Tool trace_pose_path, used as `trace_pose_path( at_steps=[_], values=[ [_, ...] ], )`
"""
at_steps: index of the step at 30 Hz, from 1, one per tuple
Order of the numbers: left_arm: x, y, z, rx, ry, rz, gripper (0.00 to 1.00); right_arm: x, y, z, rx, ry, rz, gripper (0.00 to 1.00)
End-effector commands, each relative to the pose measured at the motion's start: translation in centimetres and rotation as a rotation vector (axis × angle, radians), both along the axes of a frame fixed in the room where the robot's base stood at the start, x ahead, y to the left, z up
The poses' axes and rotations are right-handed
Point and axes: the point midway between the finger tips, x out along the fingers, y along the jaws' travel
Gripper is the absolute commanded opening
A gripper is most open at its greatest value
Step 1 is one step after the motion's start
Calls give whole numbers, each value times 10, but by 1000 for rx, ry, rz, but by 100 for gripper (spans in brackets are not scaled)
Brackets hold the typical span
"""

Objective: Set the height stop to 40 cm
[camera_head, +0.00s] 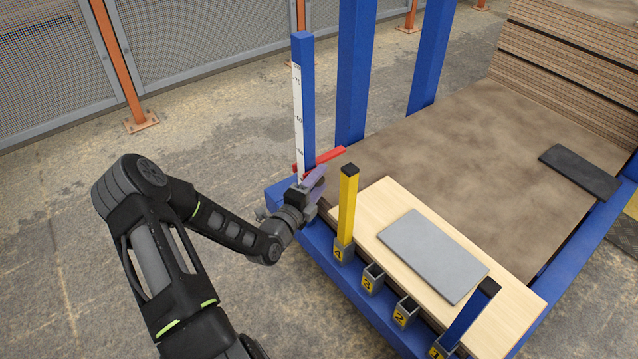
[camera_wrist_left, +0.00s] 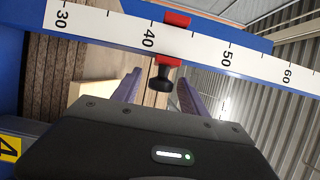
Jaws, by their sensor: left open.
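The blue post (camera_head: 308,95) stands at the platform's left corner and carries a white scale (camera_head: 297,100), numbered 30 to 60 in the left wrist view. The height stop is the red slider (camera_wrist_left: 177,19), with a red arm (camera_head: 330,155) reaching right in the head view. In the left wrist view the slider crosses the scale just past the 40 mark, on the 50 side. Its black knob (camera_wrist_left: 159,84) lies between the fingertips. My left gripper (camera_head: 316,180) is open in front of the post; its purple fingers (camera_wrist_left: 128,86) are apart, and contact with the knob is not visible.
A yellow post (camera_head: 347,205) stands in socket 4, close right of my left gripper. Sockets 3 (camera_head: 372,280) and 2 (camera_head: 405,312) are empty. A grey plate (camera_head: 432,255) lies on a pale board (camera_head: 505,310). Stacked boards (camera_head: 560,55) stand at the back right.

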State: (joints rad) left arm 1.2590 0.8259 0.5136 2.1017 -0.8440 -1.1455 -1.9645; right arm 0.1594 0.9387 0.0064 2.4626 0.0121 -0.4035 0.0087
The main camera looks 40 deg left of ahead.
Motion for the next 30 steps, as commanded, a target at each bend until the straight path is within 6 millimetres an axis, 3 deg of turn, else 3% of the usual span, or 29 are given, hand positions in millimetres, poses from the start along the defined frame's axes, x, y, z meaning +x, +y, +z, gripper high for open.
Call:
trace_pose_path(
  at_steps=[8,27,30],
  values=[
    [2,0,0,0,0,0,51,1,0,0,0,-1,0,64],
    [2,0,0,0,0,0,0,0,0,0,0,0,0,64],
    [2,0,0,0,0,0,0,0,0,0,0,0,0,64]
  ],
)
